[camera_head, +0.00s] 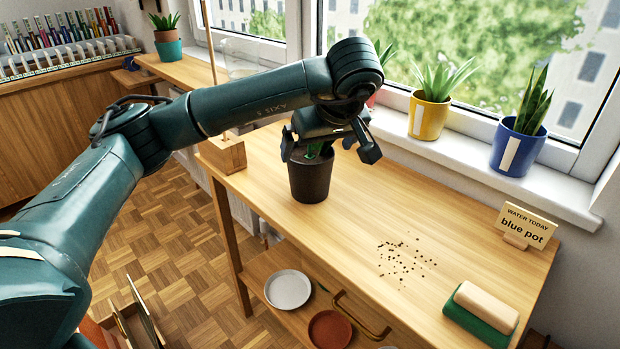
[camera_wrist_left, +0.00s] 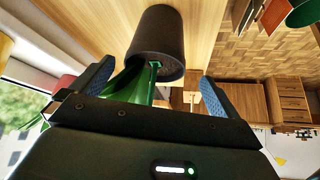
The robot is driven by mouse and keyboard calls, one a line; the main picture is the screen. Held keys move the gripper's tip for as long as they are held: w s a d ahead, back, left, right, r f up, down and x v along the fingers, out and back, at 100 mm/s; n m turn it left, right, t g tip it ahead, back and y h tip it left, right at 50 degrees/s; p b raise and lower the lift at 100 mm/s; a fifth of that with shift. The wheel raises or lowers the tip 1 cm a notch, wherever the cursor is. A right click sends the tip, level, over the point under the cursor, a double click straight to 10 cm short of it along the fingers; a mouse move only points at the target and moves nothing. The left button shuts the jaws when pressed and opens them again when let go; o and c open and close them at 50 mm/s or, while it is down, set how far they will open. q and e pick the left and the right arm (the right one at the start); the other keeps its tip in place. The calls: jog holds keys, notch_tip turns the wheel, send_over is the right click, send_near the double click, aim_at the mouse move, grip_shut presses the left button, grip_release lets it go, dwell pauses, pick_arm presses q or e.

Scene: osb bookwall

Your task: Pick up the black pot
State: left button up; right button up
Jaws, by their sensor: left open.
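The black pot (camera_head: 310,181) stands upright on the wooden bench, below my left gripper (camera_head: 329,152). It holds a green plant, mostly hidden by the gripper in the head view. In the left wrist view the black pot (camera_wrist_left: 157,38) shows its dark soil and rim, with green leaves (camera_wrist_left: 131,86) reaching back between the fingers. My left gripper is open, its fingertips apart on either side of the plant near the rim. I see no grip on the pot. My right gripper is not in view.
A yellow pot (camera_head: 428,118) and a blue pot (camera_head: 517,148) stand on the windowsill. A wooden block (camera_head: 223,154) is left of the black pot. Scattered dark crumbs (camera_head: 405,259), a sign (camera_head: 526,227) and a green-based eraser (camera_head: 478,317) are to the right.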

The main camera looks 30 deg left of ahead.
aim_at(314, 162)
pick_arm(q)
jog(key=x, duration=0.8)
jog(key=shift+w+d+f+b, duration=0.1)
jog(key=shift+f+b, duration=0.25)
jog(key=shift+c, duration=0.3)
jog(key=shift+r, duration=0.1)
jog(key=c, duration=0.9)
